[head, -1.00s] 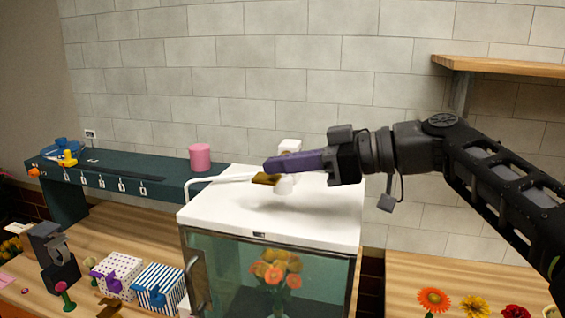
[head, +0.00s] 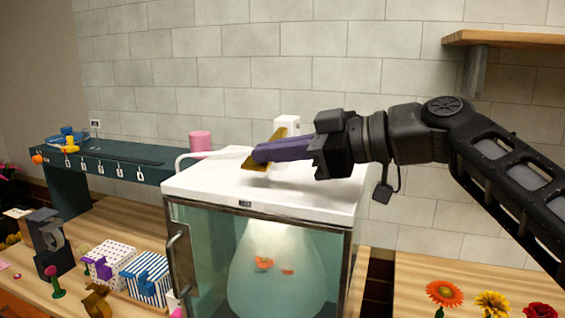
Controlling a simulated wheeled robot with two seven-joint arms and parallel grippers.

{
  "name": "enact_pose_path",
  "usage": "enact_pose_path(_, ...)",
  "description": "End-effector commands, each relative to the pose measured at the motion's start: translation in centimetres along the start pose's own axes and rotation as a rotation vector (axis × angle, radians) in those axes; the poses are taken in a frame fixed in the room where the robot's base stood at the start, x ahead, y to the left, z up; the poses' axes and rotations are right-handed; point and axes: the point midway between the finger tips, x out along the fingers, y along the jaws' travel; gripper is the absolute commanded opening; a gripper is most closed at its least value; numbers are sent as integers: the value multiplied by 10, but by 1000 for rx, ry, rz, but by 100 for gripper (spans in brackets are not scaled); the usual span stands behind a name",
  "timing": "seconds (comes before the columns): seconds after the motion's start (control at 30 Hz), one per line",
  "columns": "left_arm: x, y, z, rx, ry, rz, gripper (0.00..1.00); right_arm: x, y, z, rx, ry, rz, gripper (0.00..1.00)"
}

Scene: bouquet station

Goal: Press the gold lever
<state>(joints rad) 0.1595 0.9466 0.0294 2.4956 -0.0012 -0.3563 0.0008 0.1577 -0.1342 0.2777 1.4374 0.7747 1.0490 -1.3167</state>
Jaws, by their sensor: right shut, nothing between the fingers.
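The gold lever (head: 252,164) is on top of the white-topped glass cabinet (head: 300,200), in front of a small white post (head: 287,127). It looks like a slanted gold bar, and part of it is hidden behind my fingers. My right gripper (head: 260,153) has purple fingers that are shut and empty. Its tips overlap the lever in the picture and seem to be at or touching it. Inside the cabinet a pale, misty cone (head: 272,275) covers most of the orange flowers (head: 264,263). My left gripper is not in view.
A white pipe (head: 190,157) bends over the cabinet's left edge. A pink cylinder (head: 200,141) stands on the dark green shelf (head: 120,165) at left. Gift boxes (head: 150,277) and a tape dispenser (head: 48,240) crowd the left counter. Loose flowers (head: 444,293) lie at right, below a wooden shelf (head: 510,38).

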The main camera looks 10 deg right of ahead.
Motion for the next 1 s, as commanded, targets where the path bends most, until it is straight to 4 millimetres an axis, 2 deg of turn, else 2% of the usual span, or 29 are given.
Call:
enact_pose_path(0.03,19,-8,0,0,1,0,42,5,-4,15,-25,0,2,0)
enact_pose_path(0.17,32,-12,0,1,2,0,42,5,-4,18,-74,-1,15,0)
enact_pose_path(0.67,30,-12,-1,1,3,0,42,4,-1,18,-86,-12,19,0)
enact_pose_path(0.87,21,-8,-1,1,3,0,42,3,-3,1,-88,-8,20,0)
enact_pose_path(1.0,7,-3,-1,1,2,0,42,0,-6,-27,-93,-1,21,0)
